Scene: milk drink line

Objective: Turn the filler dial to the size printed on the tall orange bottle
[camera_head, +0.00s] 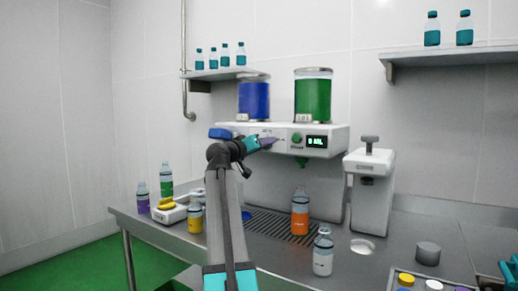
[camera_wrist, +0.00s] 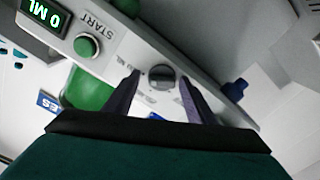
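The white filler (camera_head: 335,135) stands at the back of the counter, with a green display (camera_wrist: 42,14) that reads 0 ML. Its dark round dial (camera_wrist: 160,77) is on the front panel; printed marks beside it are too small to read. My gripper (camera_wrist: 158,76) is open, one finger on each side of the dial in the wrist view, with visible gaps; contact is not seen. In the head view my gripper (camera_head: 278,140) is at the panel and hides the dial. The orange bottle (camera_head: 300,214) stands near the drain grate; its label is unreadable.
A green START button (camera_wrist: 86,46) is beside the dial. Blue (camera_head: 254,100) and green (camera_head: 313,97) tanks sit on top. A capper-like machine (camera_head: 370,190) stands to the right. A white bottle (camera_head: 323,253) and a yellow bottle (camera_head: 195,219) stand on the counter.

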